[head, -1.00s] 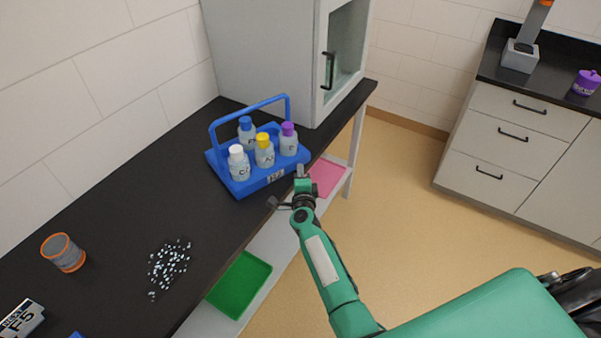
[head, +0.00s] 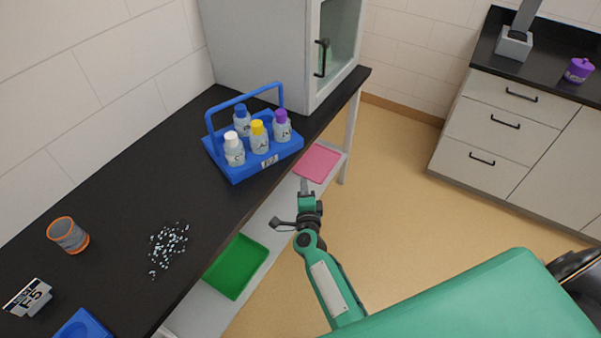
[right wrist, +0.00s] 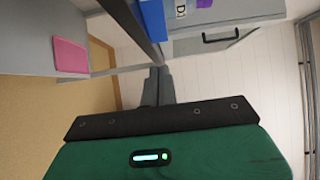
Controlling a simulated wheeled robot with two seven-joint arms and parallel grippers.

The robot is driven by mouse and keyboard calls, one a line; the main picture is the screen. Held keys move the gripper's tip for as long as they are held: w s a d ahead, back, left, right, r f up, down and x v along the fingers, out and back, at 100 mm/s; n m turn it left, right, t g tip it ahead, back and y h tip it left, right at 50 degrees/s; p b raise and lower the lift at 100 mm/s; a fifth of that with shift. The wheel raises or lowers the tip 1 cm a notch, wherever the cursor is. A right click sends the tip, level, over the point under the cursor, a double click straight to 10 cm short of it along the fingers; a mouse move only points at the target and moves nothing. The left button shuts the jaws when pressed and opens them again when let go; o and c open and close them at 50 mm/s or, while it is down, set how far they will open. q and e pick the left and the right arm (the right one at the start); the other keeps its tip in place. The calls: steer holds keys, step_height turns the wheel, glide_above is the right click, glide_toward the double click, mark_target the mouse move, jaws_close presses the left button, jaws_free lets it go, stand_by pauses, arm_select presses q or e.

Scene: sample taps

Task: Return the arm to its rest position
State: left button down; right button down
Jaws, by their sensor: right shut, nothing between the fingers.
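My right gripper (head: 304,186) is shut and empty. It is over the gap in front of the black bench, apart from the bench edge and near the pink tray on the lower shelf. In the right wrist view the shut fingers (right wrist: 157,86) point away from the camera with nothing between them. My green right arm comes in from the lower right of the head view. My left gripper is not in view.
A blue carrier (head: 237,172) with several capped bottles stands on the bench (head: 130,190) beside a grey cabinet (head: 280,60). A pink tray (head: 317,162) and green tray (head: 236,267) lie on the lower shelf. An orange-rimmed cup (head: 69,235) and scattered bits (head: 168,245) are on the bench.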

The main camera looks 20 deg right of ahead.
steer(key=shift+s, duration=0.2)
steer(key=s+a+f+n+g+y, duration=0.2)
steer(key=s+f+n, duration=0.3)
steer(key=f, duration=0.5)
steer(key=s+a+f+n+g+y, duration=0.15)
steer(key=s+f+n, duration=0.25)
steer(key=s+f, duration=0.45)
steer(key=s+a+f+n+g+y, duration=0.2)
steer(key=s+f+n+g+y, duration=0.15)
steer(key=f, duration=0.75)
steer(key=s+d+f+n+g, duration=0.3)
steer(key=s+f, duration=0.3)
steer(key=s, duration=0.6)
steer(key=s+d+f+n+g+h, duration=0.1)
steer(key=s+d+f+n+g, duration=0.2)
steer(key=s, duration=0.9)
steer(key=s+d+f+n+g+h, duration=0.1)
steer(key=s+d+f+n+g, duration=0.2)
steer(key=s, duration=1)
step_height(320, 180, down, 6)
steer(key=shift+d+r+n, duration=0.15)
steer(key=shift+r+n, duration=0.05)
steer(key=shift+n, duration=0.95)
steer(key=shift+w, duration=0.2)
